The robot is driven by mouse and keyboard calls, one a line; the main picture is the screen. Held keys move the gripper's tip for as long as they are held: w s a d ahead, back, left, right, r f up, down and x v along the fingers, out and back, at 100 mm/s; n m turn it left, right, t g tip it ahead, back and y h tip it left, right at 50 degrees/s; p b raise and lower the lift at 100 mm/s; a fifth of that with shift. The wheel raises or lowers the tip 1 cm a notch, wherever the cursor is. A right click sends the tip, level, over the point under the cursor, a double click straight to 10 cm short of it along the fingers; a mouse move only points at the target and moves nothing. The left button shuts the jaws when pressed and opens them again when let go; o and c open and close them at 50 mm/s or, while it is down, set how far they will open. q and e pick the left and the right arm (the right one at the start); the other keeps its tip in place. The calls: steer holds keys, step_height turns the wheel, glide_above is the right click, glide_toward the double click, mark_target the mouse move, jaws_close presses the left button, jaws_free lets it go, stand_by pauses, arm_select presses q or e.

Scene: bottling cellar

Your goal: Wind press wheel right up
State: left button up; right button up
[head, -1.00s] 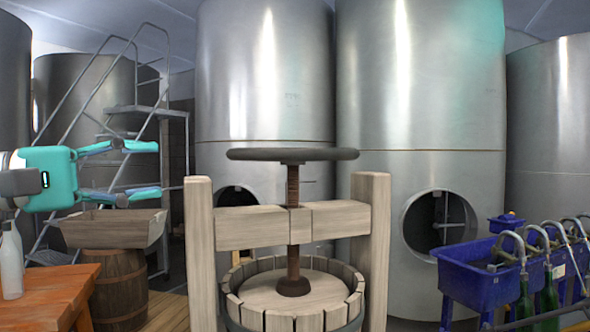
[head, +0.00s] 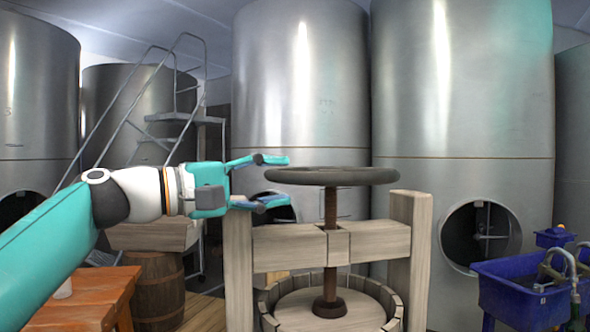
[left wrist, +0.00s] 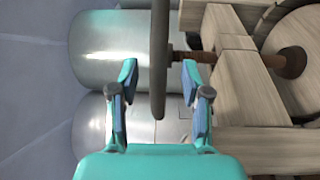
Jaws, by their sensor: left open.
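The press wheel (head: 332,176) is a dark flat ring on top of a rusty brown screw (head: 331,240). The screw runs down through the wooden crossbeam (head: 290,248) into the slatted basket (head: 378,290). My left gripper (head: 279,180) is open at the wheel's left edge in the head view. In the left wrist view the wheel's rim (left wrist: 159,70) shows edge-on, its near end between the two open fingers of the gripper (left wrist: 160,92). I see a gap on both sides of the rim. My right gripper is out of view.
An orange-brown table (head: 85,295) and a barrel (head: 158,288) with a wooden trough (head: 155,236) on it stand at the left. A blue bottling trough (head: 525,282) is at the right. Large steel tanks (head: 300,90) stand behind the press.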

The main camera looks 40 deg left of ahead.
mark_target(287, 181)
arm_select(q)
steer(key=shift+p+x, duration=0.4)
steer(key=shift+x, duration=1.55)
jaws_close()
